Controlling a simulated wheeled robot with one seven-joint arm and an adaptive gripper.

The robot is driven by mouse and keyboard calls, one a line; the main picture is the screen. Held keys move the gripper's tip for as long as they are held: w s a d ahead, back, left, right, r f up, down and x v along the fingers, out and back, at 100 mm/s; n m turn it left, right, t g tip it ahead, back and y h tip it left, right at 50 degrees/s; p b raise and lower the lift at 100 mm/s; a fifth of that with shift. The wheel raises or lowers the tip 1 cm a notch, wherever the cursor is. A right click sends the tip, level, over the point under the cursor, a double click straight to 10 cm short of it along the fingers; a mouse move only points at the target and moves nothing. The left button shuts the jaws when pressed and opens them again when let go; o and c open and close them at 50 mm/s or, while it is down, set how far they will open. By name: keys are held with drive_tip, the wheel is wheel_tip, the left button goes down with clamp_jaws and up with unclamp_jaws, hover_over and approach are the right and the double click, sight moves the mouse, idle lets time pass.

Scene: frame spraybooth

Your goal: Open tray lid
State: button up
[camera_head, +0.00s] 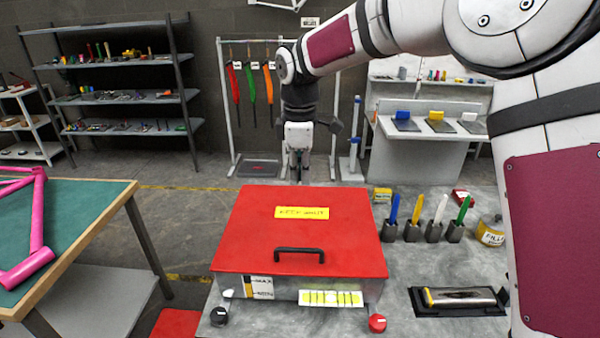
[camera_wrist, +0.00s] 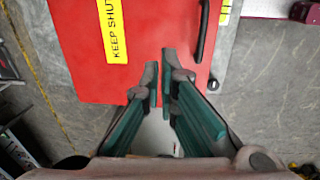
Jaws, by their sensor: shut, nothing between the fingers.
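The tray is a metal box (camera_head: 282,287) with a red lid (camera_head: 240,245) lying flat over it, on the grey bench. The lid has a black bar handle (camera_head: 299,253) along its near side and a yellow label (camera_head: 301,212) in the middle. In the wrist view the red lid (camera_wrist: 150,60) fills the upper middle, with the handle (camera_wrist: 205,28) at upper right and the "KEEP SHUT" label (camera_wrist: 113,30) at upper left. My gripper (camera_head: 297,172) is above and behind the lid's far edge, pointing down. Its fingertips (camera_wrist: 158,78) are close together and empty, apart from the handle.
Right of the tray stand several coloured tools in dark holders (camera_head: 432,232), a yellow tin (camera_head: 490,231) and a metal roller in a black tray (camera_head: 460,298). Knobs (camera_head: 377,323) sit at the bench front. A green table (camera_head: 80,210) with a pink frame (camera_head: 30,245) is at left.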

drive_tip(key=o, duration=0.5)
drive_tip(key=shift+c, duration=0.2)
wheel_tip(320, 180, up, 12)
drive_tip(key=s, duration=0.1)
